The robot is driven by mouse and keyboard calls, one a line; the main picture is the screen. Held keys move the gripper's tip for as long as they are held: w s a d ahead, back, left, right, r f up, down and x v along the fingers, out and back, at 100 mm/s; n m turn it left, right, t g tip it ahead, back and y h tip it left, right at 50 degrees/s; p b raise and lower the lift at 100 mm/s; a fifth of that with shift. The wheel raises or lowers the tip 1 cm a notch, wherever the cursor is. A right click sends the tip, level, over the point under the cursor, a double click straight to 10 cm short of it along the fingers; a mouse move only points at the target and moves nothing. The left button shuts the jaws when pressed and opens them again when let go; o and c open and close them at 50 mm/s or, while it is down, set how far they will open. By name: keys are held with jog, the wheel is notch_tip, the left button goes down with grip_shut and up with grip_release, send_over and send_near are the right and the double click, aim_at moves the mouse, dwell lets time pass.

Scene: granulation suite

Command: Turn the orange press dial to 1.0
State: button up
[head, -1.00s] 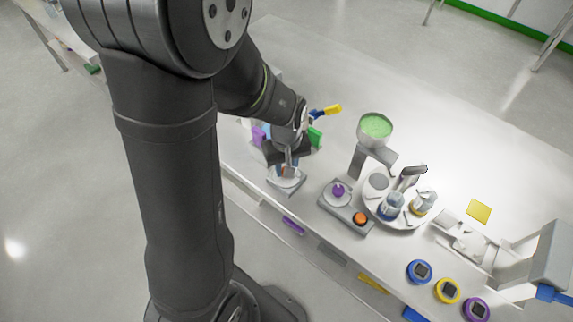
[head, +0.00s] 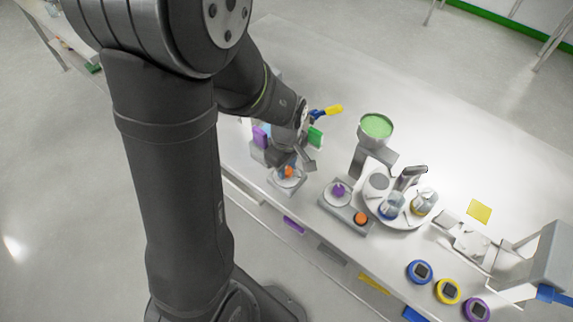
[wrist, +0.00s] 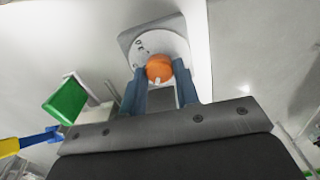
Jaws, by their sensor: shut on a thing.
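The orange press dial (wrist: 160,68) is a round knob on a pale disc (wrist: 178,42) with dark markings, set on a grey base plate (head: 284,186). A small white pointer mark shows on the knob's near side in the wrist view; the value it points to is too small to read. In the head view the orange dial (head: 289,171) shows just below my gripper. My gripper (wrist: 159,75) is shut on the orange dial, one blue-grey finger on each side of it.
A second unit with a purple knob (head: 338,189) and an orange button (head: 361,218) stands to the right, by a turntable (head: 407,217) with jars. A green block (wrist: 66,102) and a blue-yellow handle (wrist: 28,142) lie near my gripper. A green-filled bowl (head: 376,127) stands behind.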

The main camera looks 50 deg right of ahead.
jog(key=o, duration=1)
jog(key=shift+r, duration=0.1)
notch_tip(320, 180, up, 17)
jog(key=shift+r, duration=0.15)
dwell(0.4)
notch_tip(320, 180, down, 18)
jog(key=shift+r, duration=0.2)
dwell(0.5)
